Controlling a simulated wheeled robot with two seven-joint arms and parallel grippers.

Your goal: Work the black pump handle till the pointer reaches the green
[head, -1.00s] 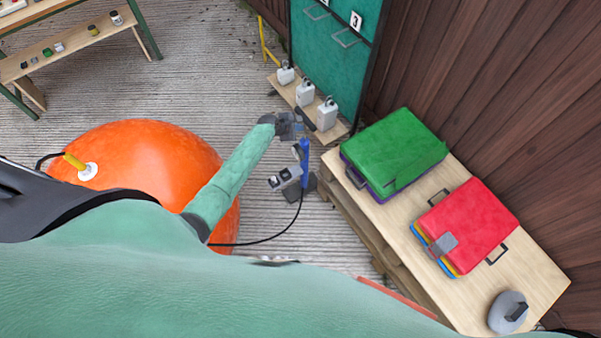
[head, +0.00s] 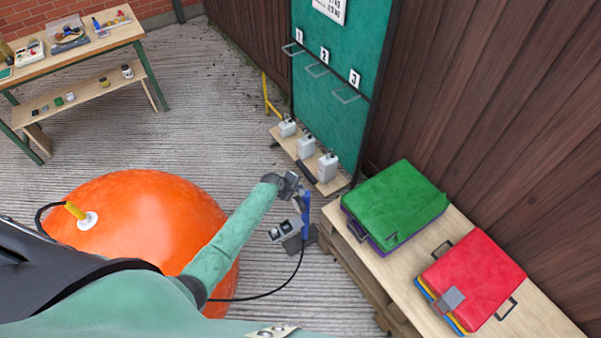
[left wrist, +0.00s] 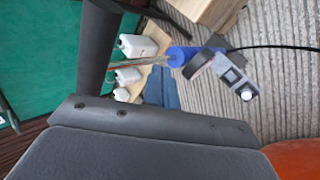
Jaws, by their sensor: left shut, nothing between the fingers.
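The pump has a blue barrel (head: 306,204) and a dark base, and stands upright on the grey ground. It also shows in the left wrist view (left wrist: 182,56), with a thin bright rod (left wrist: 140,64) reaching out of it toward my gripper. My left gripper (head: 291,186) is shut and empty, just above the top of the barrel. The black handle is hard to tell apart from my dark gripper parts. A grey box with pale round parts (head: 285,229) sits beside the barrel; no pointer or green mark can be read. My right gripper is out of view.
White canisters (head: 327,166) stand on a low board behind. A wooden table (head: 400,262) with green and red folded pieces is close on the right.

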